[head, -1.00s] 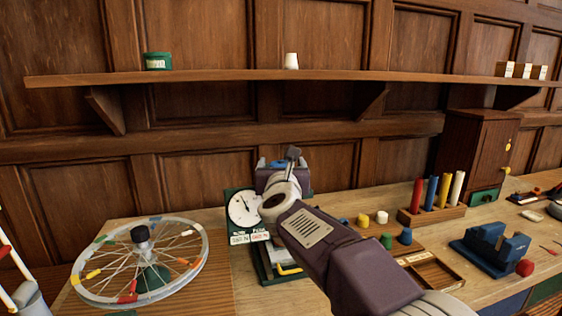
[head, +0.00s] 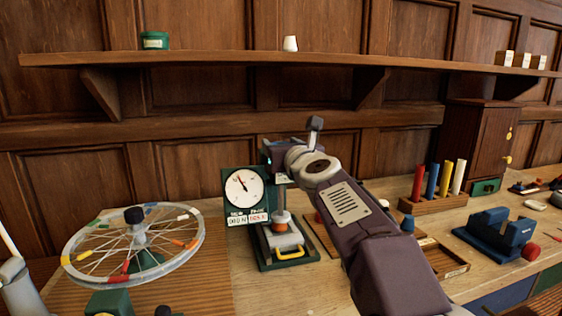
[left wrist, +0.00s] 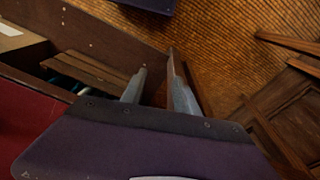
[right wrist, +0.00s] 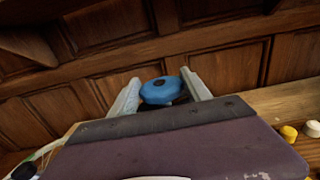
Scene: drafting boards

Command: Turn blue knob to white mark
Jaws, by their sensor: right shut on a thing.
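The blue knob (right wrist: 160,90) shows in the right wrist view, between the two fingers of my right gripper (right wrist: 162,96), which is shut on it. In the head view my right gripper (head: 283,148) is at the top of a dark green press with a white round gauge (head: 243,188). There the gripper body and wrist hide nearly all of the knob. I cannot make out the white mark. My left gripper (left wrist: 157,85) shows only in the left wrist view, with its fingers apart and nothing between them.
A spoked wheel (head: 135,245) with coloured tags stands left of the press. To the right are a rack of coloured rods (head: 433,203), a blue vise-like block (head: 492,236) and a wooden cabinet (head: 474,150). A shelf (head: 220,57) runs above.

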